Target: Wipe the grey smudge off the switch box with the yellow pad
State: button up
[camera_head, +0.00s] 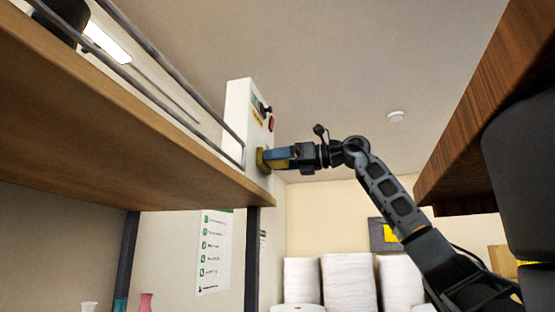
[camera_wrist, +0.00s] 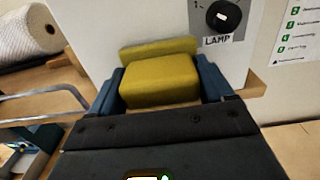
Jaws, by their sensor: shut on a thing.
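The white switch box (camera_head: 239,108) stands at the end of a wooden shelf in the head view, with dark and red controls on its front. In the wrist view the switch box (camera_wrist: 180,25) fills the upper middle and shows a black knob over a LAMP label. My gripper (camera_head: 280,156) is shut on the yellow pad (camera_head: 262,161), which is at the lower front of the box. The yellow pad (camera_wrist: 160,80) sits between the blue fingers in the wrist view and appears to be against the box face. I see no grey smudge; the pad and gripper cover part of the face.
The wooden shelf (camera_head: 120,140) with a metal rail (camera_head: 190,118) lies left of my gripper. A dark wooden board (camera_head: 470,130) hangs at the right. White rolls (camera_head: 348,280) stand below. Open air lies under my arm.

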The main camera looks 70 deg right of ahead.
jog(key=shift+s+a+f+b, duration=0.15)
jog(key=shift+a+b, duration=1.65)
jog(key=shift+a, duration=0.95)
jog(key=shift+s+a+b, duration=0.1)
jog(key=shift+a+b, duration=0.4)
jog(key=shift+a, duration=0.55)
jog(key=shift+s, duration=0.15)
jog(key=shift+s+d, duration=0.15)
jog(key=shift+s, duration=1.3)
jog(key=shift+s+d, duration=0.1)
jog(key=shift+s, duration=1.35)
jog(key=shift+s, duration=0.15)
jog(key=shift+s+d, duration=0.15)
jog(key=shift+s, duration=1.2)
